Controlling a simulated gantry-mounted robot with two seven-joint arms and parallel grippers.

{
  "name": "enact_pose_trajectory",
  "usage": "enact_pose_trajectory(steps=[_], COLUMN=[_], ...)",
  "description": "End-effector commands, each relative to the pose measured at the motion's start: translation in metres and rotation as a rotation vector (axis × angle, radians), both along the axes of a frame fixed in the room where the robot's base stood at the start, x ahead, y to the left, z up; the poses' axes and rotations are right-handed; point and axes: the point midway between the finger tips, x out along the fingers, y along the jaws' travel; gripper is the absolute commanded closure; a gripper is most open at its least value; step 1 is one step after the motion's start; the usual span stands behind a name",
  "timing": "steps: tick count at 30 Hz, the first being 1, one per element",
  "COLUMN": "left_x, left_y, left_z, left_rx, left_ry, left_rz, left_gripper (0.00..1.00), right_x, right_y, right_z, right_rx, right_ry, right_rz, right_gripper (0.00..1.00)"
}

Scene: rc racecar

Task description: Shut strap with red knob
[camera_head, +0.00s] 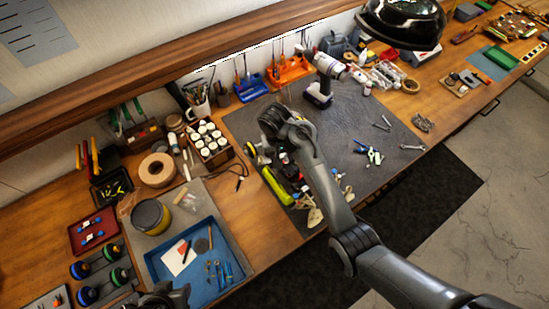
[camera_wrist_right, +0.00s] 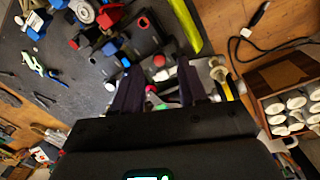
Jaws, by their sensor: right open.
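In the right wrist view my right gripper (camera_wrist_right: 157,78) is open, its two dark fingers pointing down over the racecar parts (camera_wrist_right: 212,68). A round red knob (camera_wrist_right: 159,60) shows between and just beyond the fingertips, apparently not gripped. Another red round piece (camera_wrist_right: 143,23) sits on a dark block farther off. The strap itself is hard to make out.
A drill (camera_head: 322,82) stands behind. A box of white-capped jars (camera_head: 209,145) and a blue tray (camera_head: 158,272) are to the left.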

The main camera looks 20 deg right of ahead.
Motion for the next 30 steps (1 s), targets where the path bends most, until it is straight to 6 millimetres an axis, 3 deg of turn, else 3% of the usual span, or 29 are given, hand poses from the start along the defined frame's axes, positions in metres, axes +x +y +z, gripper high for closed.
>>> enact_pose_trajectory(steps=[7, 18, 27, 30], left_x=[0.001, 0.001, 0.001, 0.001], left_y=[0.002, 0.003, 0.001, 0.0], left_z=[0.0, 0.001, 0.001, 0.001], left_rx=[0.009, 0.011, 0.003, -0.001], left_ry=[-0.003, -0.004, -0.004, -0.004], left_rz=[-0.006, -0.008, -0.002, 0.001], left_gripper=[0.57, 0.57, 0.57, 0.57], right_x=[-0.003, -0.003, -0.003, -0.003], right_y=[-0.01, -0.011, -0.011, -0.011], right_z=[-0.022, -0.026, -0.025, -0.025], right_rx=[-0.001, 0.0, 0.0, 0.0], right_ry=[0.001, 0.0, 0.0, 0.0], right_rz=[-0.015, -0.018, -0.018, -0.018], right_gripper=[0.58, 0.58, 1.0, 1.0])
